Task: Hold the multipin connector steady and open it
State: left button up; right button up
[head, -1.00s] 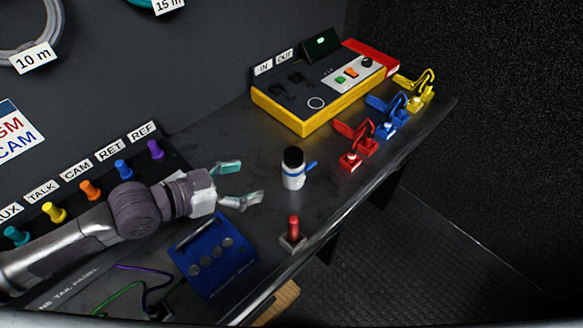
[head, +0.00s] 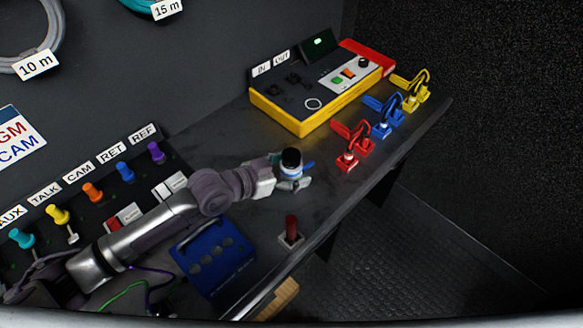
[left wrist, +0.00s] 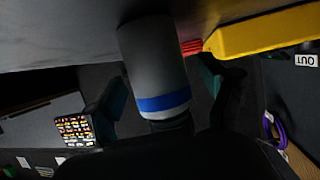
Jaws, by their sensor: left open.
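The multipin connector (head: 291,159) stands upright on the grey bench, a pale cylinder with a black top and a blue band. My left gripper (head: 289,173) is at it, with a finger on either side and the lower part of the connector partly hidden. In the left wrist view the connector (left wrist: 150,55) appears as a grey cylinder with a blue band between the two open fingers (left wrist: 162,88). Gaps show beside it, so the jaws are around it but not closed on it. My right gripper is not in view.
A yellow-edged box (head: 318,126) stands behind the connector. Red (head: 348,158), blue (head: 384,128) and yellow (head: 416,97) clamp-like items are to the right. A red upright piece (head: 291,229) stands near the front edge, and a blue box (head: 213,258) lies below my arm.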

aim_at(285, 160)
pick_arm(q)
jog(key=shift+c, duration=0.4)
jog(key=c, duration=1.4)
jog(key=shift+c, duration=0.2)
jog(key=shift+r, duration=0.2)
jog(key=r, duration=0.4)
jog(key=shift+s+d+r, duration=0.1)
jog(key=shift+d+r, duration=0.05)
jog(key=shift+d, duration=0.1)
jog(key=s+d+r, duration=0.5)
jog(key=d+r, duration=0.1)
jog(key=d, duration=0.3)
jog(key=shift+s+d+r, duration=0.25)
jog(key=shift+s+d, duration=0.05)
jog(key=shift+s, duration=0.05)
